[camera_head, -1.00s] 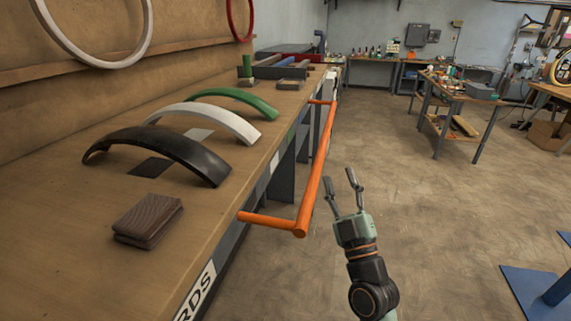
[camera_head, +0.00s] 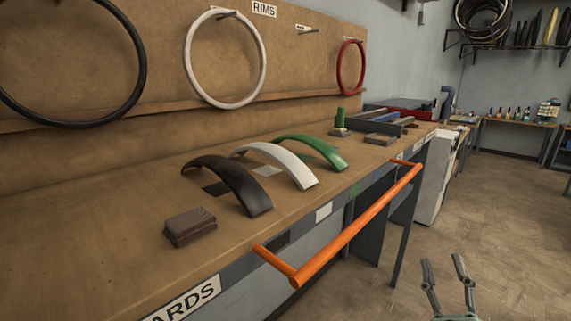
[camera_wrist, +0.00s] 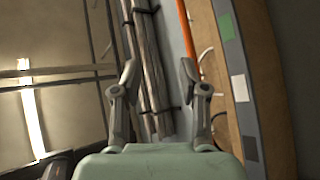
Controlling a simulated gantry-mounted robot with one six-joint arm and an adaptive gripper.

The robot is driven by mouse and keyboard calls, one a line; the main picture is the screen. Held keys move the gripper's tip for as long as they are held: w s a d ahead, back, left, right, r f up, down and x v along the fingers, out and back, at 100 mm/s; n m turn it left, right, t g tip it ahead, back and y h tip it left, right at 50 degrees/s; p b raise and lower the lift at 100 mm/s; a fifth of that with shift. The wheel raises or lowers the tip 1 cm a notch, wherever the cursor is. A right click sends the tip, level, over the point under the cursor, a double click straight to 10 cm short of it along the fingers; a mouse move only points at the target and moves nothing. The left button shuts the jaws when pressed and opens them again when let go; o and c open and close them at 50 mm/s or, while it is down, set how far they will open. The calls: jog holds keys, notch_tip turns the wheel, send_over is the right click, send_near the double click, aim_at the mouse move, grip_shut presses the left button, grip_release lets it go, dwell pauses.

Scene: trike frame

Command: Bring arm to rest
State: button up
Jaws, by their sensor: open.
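My gripper (camera_head: 444,273) is at the lower right of the head view, over the floor in front of the bench. Its two fingers are spread apart with nothing between them. In the wrist view my gripper (camera_wrist: 160,80) also shows open and empty. Most of my arm is outside the head view.
An orange rail (camera_head: 350,228) juts from the front of the workbench (camera_head: 110,260), left of my gripper. Black (camera_head: 238,187), white (camera_head: 290,166) and green (camera_head: 322,151) fenders and a brown block (camera_head: 189,226) are on the bench. The floor (camera_head: 500,210) beyond my gripper looks clear.

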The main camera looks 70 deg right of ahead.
jog(key=w+a+f+n+t+y, duration=0.1)
jog(key=w+a+n+t+y, duration=0.15)
jog(key=w, duration=0.55)
jog(key=w+a+f+n+t+y, duration=0.1)
jog(key=w+a+t+y, duration=0.25)
jog(key=w, duration=0.45)
jog(key=w+a+f+n+t+y+p, duration=0.3)
jog(key=w+a+y, duration=0.5)
jog(key=w+a, duration=0.65)
jog(key=w+a+f+g+y, duration=0.1)
jog(key=a+f+y, duration=0.2)
jog(key=a, duration=0.6)
jog(key=w+a+f+g+y, duration=0.2)
jog(key=a+y, duration=0.1)
jog(key=a, duration=0.6)
jog(key=w+a+f+g+y, duration=0.1)
jog(key=a+f+y, duration=0.2)
jog(key=a, duration=0.6)
notch_tip(320, 180, up, 38)
jog(key=p, duration=3.8)
jog(key=shift+f, duration=0.25)
jog(key=shift+m, duration=0.25)
